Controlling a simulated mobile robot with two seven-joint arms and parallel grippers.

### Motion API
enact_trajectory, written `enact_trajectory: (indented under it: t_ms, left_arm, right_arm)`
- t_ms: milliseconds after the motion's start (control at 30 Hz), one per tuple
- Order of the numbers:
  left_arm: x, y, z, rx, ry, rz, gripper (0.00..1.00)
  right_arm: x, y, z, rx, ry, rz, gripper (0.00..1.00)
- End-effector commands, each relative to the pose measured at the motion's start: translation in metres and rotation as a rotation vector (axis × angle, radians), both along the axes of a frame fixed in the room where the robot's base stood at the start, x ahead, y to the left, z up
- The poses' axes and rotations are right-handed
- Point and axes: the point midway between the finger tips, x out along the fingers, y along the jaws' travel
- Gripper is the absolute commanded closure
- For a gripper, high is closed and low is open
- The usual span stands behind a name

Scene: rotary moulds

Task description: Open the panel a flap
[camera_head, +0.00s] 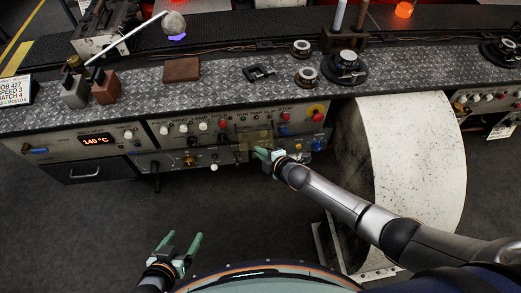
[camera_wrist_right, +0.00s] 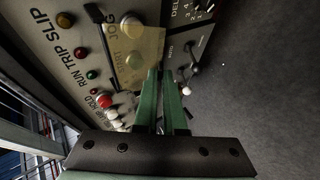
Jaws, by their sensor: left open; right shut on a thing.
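The panel flap (camera_head: 250,139) is a see-through yellowish cover on the front of the control panel (camera_head: 225,128). In the right wrist view the flap (camera_wrist_right: 147,42) stands over a green button and the START lettering. My right gripper (camera_head: 263,154) is at the flap's lower right part in the head view. In the right wrist view its green fingers (camera_wrist_right: 161,76) are close together at the flap's edge, shut on it. The exact grip is partly hidden by the fingers. My left gripper (camera_head: 183,238) is open and empty, low over the floor, away from the panel.
Coloured buttons and knobs surround the flap, with a red button (camera_wrist_right: 104,100) near the fingers in the wrist view. A large pale drum (camera_head: 415,150) stands right of the panel, beside my right arm. Blocks and round parts lie on the metal worktop (camera_head: 215,80). The floor in front is clear.

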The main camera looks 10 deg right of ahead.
Motion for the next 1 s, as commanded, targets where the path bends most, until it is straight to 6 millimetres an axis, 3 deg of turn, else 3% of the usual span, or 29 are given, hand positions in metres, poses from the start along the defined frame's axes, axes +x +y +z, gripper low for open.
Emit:
enact_trajectory:
  t_ms: [267,300,533,1000]
  left_arm:
    - [-0.0001,0.0001,-0.0003,0.0,0.001,0.0,0.2]
    - [-0.0001,0.0,-0.0003,0.0,0.001,0.0,0.2]
    - [-0.0003,0.0,-0.0003,0.0,0.001,0.0,0.2]
    - [-0.0004,0.0,-0.0014,0.0,0.002,0.0,0.2]
  right_arm:
    - [0.0003,-0.0013,-0.0006,-0.002,0.001,-0.001,1.0]
    - [0.0002,-0.0012,-0.0005,-0.002,0.001,-0.001,0.9]
    - [0.0001,-0.0006,-0.0003,-0.001,0.0,0.0,0.64]
    - [-0.0063,-0.0042,0.0031,-0.001,0.0,0.0,0.62]
